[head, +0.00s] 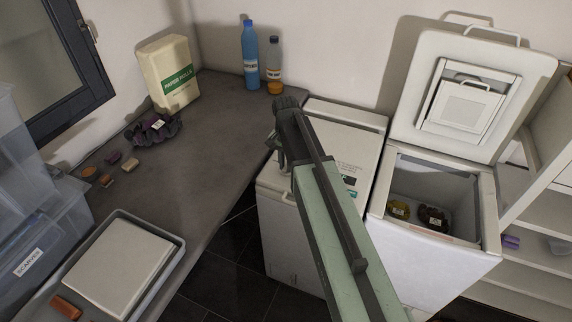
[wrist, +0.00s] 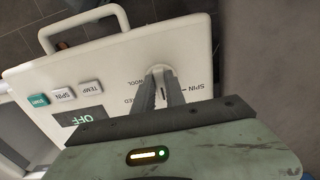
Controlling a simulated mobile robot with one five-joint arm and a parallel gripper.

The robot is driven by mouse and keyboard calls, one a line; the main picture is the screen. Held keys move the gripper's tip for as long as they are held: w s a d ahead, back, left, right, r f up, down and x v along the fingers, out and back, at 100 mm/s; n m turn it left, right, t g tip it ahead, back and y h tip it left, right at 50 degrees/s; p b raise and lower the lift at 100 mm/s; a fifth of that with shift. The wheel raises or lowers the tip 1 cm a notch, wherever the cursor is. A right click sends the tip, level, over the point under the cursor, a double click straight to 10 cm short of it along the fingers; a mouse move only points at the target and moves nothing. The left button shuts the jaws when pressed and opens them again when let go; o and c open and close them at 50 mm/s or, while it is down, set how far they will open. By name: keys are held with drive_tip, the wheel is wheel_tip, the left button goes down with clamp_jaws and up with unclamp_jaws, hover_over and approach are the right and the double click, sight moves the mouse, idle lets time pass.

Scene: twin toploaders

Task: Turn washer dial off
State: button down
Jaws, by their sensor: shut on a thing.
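The washer's pale control panel (wrist: 115,62) fills much of the wrist view. My gripper (wrist: 162,82) is shut on its white dial (wrist: 159,70), one dark finger on each side. Printed words, including SPIN and WOOL, stand around the dial, partly covered by the fingers. A dark display (wrist: 70,122) reads OFF, upside down in this view. The closed left toploader (head: 345,131) shows in the head view, partly behind my arm. There my gripper is over its left side, and the dial and fingertips are hidden.
A second toploader (head: 433,254) stands open at the right with items inside. Shelves (head: 545,255) are beyond it.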

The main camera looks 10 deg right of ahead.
idle(0.3)
drive_tip(key=c, duration=1.4)
unclamp_jaws()
wheel_tip(320, 180, up, 8)
drive_tip(key=p, duration=0.8)
drive_tip(key=shift+f, duration=0.1)
drive_tip(key=s+n, duration=0.2)
drive_tip(key=s, duration=0.2)
drive_tip(key=s+f+n+b, duration=0.1)
drive_tip(key=s+n, duration=0.1)
drive_tip(key=s, duration=0.3)
drive_tip(key=s+f+n+b, duration=0.1)
drive_tip(key=s+n, duration=0.2)
drive_tip(key=s, duration=0.2)
drive_tip(key=shift+f, duration=0.1)
